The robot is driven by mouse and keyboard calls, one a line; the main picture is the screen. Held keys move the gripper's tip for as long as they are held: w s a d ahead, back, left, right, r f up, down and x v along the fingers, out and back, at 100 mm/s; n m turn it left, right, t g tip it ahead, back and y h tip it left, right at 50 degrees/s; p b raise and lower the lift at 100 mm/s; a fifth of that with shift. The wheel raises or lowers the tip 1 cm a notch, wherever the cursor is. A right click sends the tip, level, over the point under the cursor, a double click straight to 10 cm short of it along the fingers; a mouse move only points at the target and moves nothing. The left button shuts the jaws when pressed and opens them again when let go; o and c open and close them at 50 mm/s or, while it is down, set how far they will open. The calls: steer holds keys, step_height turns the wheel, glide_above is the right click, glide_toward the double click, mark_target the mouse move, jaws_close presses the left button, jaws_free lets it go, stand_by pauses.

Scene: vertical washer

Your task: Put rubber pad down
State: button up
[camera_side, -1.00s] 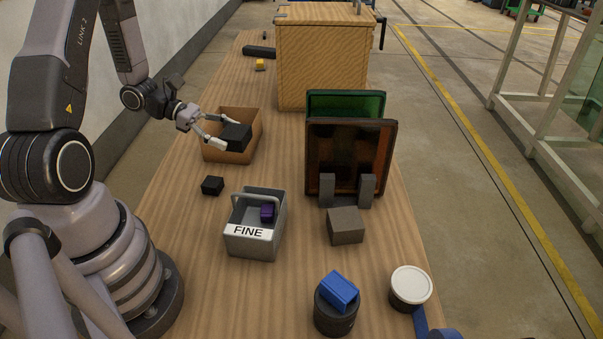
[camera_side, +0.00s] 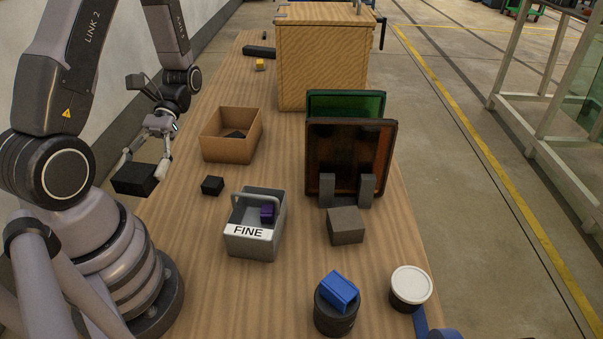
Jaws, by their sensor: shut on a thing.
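My gripper (camera_side: 145,168) is shut on a black block (camera_side: 134,179), which looks like the rubber pad. It holds the block in the air near the left edge of the table, beside my arm's base. A smaller black block (camera_side: 212,186) lies on the wooden table to the right of the held one, apart from it. An open cardboard box (camera_side: 231,152) stands behind the small block, with a dark piece (camera_side: 235,134) inside. I cannot tell what the dark piece is.
A grey caddy marked FINE (camera_side: 256,240) holds a purple block (camera_side: 267,214). A grey block (camera_side: 345,225) and upright framed panels (camera_side: 348,155) stand to the right. A blue block (camera_side: 340,290) sits on a black cup. Bare table (camera_side: 190,265) lies left of the caddy.

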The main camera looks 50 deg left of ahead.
steer(key=s+a+m+g+y, duration=0.1)
steer(key=a+m+g+y, duration=0.1)
steer(key=a+m+y, duration=0.7)
steer(key=m+t+y, duration=0.3)
steer(key=m+y, duration=0.4)
steer(key=y, duration=0.2)
glide_above(185, 174)
steer(key=f, duration=1.9)
steer(key=shift+s+d+f, duration=0.15)
steer(key=shift+s+f, duration=0.05)
steer(key=shift+f, duration=0.15)
steer(key=shift+w+f, duration=0.1)
steer(key=shift+f, duration=1.55)
steer(key=o, duration=0.9)
steer(key=shift+f, duration=0.15)
